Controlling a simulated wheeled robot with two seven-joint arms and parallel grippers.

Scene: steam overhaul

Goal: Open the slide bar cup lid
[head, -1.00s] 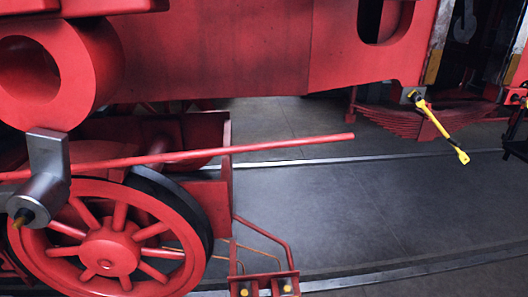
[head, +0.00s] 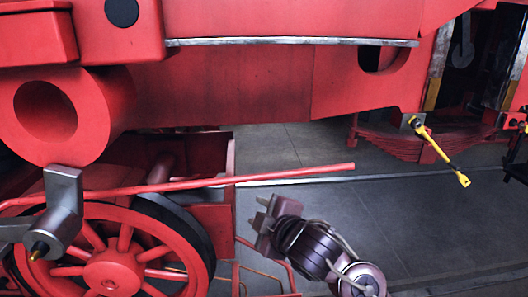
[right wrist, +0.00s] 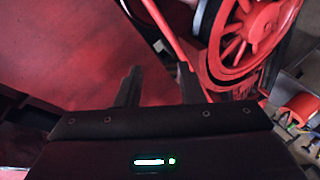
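My right gripper (head: 260,211) is in the lower middle of the head view, in front of the red locomotive. In the right wrist view its two dark fingers (right wrist: 158,84) stand apart with nothing between them. A long grey metal bar (head: 290,42), which may be the slide bar, runs along the red frame above my gripper. A black round spot (head: 122,12) is on the red body at the top left. I cannot make out for sure which part is the cup lid. My left gripper is not in view.
A red spoked wheel (head: 112,268) and a grey block with a brass tip (head: 62,215) are at the left. A thin red rod (head: 270,176) juts out above my gripper in the picture. A yellow tool (head: 440,152) hangs at the right. Grey floor (head: 410,215) is open at the lower right.

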